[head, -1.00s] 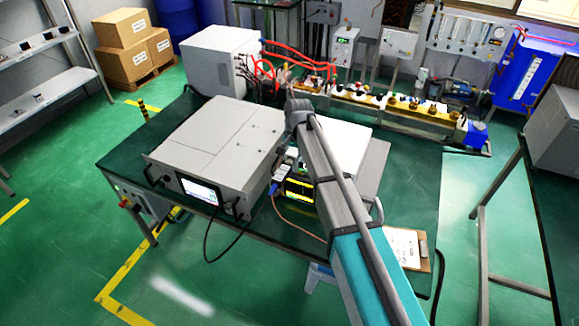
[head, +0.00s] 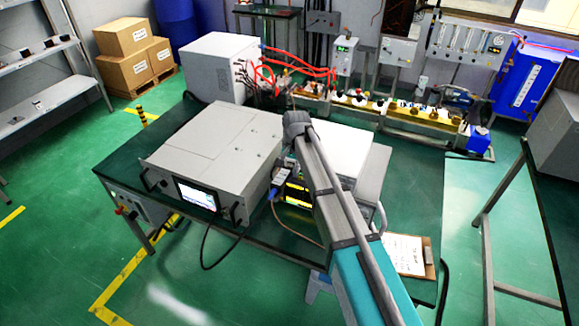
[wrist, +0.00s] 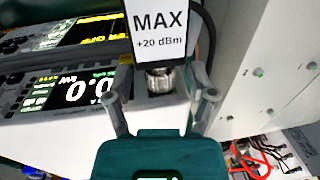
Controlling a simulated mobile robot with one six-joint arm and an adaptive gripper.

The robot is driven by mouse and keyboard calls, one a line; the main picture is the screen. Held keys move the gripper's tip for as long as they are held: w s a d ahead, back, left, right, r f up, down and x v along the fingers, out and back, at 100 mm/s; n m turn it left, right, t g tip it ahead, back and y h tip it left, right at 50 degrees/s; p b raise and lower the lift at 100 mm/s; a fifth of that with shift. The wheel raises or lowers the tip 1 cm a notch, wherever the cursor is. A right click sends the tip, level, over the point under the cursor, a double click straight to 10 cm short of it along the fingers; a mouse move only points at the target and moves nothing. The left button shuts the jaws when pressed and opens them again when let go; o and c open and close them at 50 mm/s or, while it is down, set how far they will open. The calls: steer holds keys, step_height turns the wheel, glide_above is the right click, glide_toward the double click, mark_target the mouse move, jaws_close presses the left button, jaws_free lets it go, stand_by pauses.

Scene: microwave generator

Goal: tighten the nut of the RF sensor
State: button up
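The RF sensor (wrist: 168,30) is a pale block labelled "MAX +20 dBm" at the top middle of the wrist view. Its ridged metal nut (wrist: 160,80) shows just below it, in front of an instrument's pale front. My gripper (wrist: 161,103) is open in the wrist view. One finger stands to the left of the nut and one to the right, with visible gaps on both sides. The fingertips seem close to the nut's level, but depth is hard to judge. In the head view my arm hides the gripper and nut.
Instruments with lit displays (wrist: 75,90) are to the left, and a pale cabinet side (wrist: 250,60) is close on the right. In the head view a large grey generator (head: 220,145) stands on the green table (head: 130,165). A clipboard (head: 408,252) lies at the right front.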

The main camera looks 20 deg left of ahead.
jaws_close()
steer(key=shift+s+d+y, duration=0.1)
steer(key=shift+y, duration=0.3)
steer(key=shift+d+f+y+b, duration=0.15)
steer(key=shift+y+b, duration=0.35)
steer(key=shift+d+f+y+b, duration=0.1)
steer(key=shift+f+y+b, duration=0.05)
steer(key=shift+y+b, duration=0.8)
steer(key=shift+t+y+b, duration=0.3)
steer(key=shift+y+b, duration=0.4)
steer(key=shift+y, duration=0.45)
steer(key=shift+y+b, duration=0.4)
steer(key=shift+y, duration=0.1)
